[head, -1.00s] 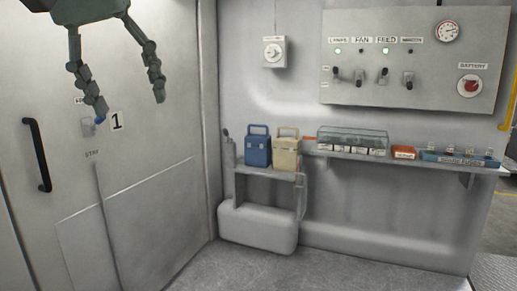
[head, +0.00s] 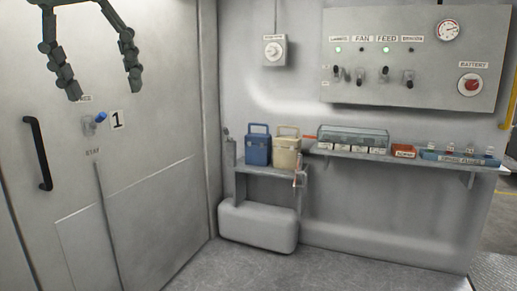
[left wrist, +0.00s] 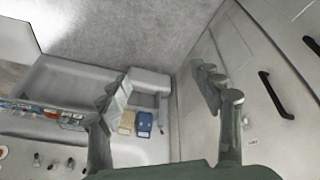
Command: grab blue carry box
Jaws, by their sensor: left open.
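The blue carry box (head: 258,146) stands upright on a small grey shelf (head: 268,170), its handle up. A cream carry box (head: 286,150) stands right beside it. My left gripper (head: 104,92) is open and empty, high in front of the door at the upper left, well apart from the boxes. In the left wrist view the blue box (left wrist: 144,124) shows beyond and between the fingers of the open left gripper (left wrist: 172,96), close to the cream box (left wrist: 127,122). My right gripper is not in view.
The door (head: 150,180) has a black handle (head: 37,154) and a blue-tipped switch (head: 95,122). Right of the boxes, a wall shelf (head: 400,158) holds a clear bin (head: 352,138) and an orange box (head: 404,151). A control panel (head: 410,60) hangs above. The floor ahead is clear.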

